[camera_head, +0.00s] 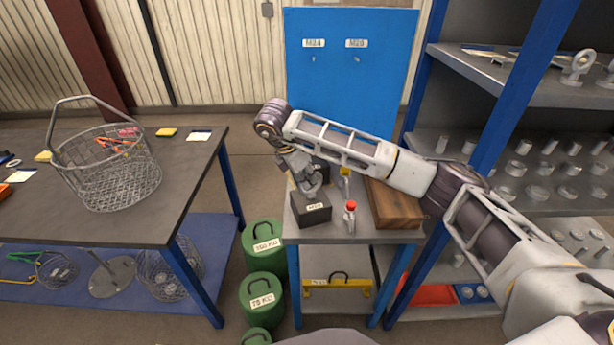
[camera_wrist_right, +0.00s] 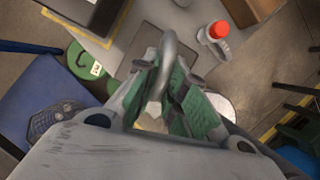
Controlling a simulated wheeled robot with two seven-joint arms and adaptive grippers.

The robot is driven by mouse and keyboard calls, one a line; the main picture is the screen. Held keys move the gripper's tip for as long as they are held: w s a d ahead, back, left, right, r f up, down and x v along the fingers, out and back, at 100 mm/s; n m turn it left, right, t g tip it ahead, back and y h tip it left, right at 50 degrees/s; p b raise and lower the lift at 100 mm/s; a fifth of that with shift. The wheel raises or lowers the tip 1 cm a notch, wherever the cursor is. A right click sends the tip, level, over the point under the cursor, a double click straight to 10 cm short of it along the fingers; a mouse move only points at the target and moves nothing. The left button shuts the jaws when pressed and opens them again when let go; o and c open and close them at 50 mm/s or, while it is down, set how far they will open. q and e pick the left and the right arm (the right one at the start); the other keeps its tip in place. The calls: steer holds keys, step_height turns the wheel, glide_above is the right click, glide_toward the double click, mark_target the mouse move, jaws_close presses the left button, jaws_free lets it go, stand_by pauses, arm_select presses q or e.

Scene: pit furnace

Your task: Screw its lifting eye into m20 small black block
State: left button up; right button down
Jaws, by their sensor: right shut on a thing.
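The small black block (camera_head: 311,211) with a white label stands at the front of the small grey table in the head view. My right gripper (camera_head: 307,186) is directly above it, pointing down. In the wrist view its green-padded fingers (camera_wrist_right: 172,98) are shut on the grey metal lifting eye (camera_wrist_right: 171,52), whose ring shows between them. In the head view the eye (camera_head: 313,182) sits low, close over the block's top. The eye's shank is hidden, so I cannot tell whether it is in the hole. My left gripper is not in view.
A red-capped bottle (camera_head: 350,217) stands just right of the block. A wooden block (camera_head: 392,204) lies further right, and another dark block (camera_head: 321,170) is behind my gripper. A blue board (camera_head: 350,75) rises behind the table. A wire basket (camera_head: 108,170) stands on the left bench.

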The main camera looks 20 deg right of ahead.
steer(key=shift+a+f+m+g+p, duration=0.2)
steer(key=shift+a+m+g+p, duration=0.2)
steer(key=shift+m+p, duration=0.7)
stand_by(0.4)
steer(key=c, duration=1.8)
jaws_free()
steer(key=o, duration=0.4)
steer(key=shift+a, duration=0.15)
steer(key=shift+w+r, duration=0.1)
steer(key=shift+d, duration=0.3)
steer(key=shift+r, duration=0.1)
steer(key=shift+a+v, duration=0.2)
steer(key=shift+v, duration=5.75)
